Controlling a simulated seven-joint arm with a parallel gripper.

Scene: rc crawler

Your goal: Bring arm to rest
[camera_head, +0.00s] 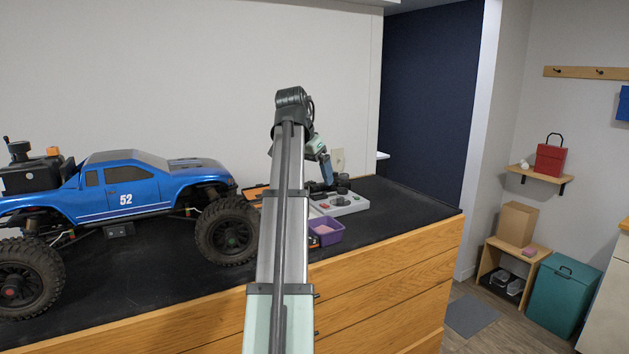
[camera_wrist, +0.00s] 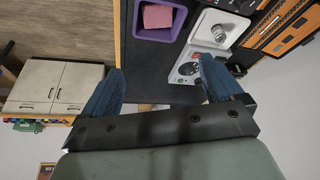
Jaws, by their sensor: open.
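My arm reaches out over the black-topped wooden counter (camera_head: 400,200). I cannot tell the exact height of the fingers above the counter.
A blue crawler truck (camera_head: 125,190) stands left of my arm. An orange panel (camera_wrist: 285,25) lies nearby. The counter's right end is clear.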

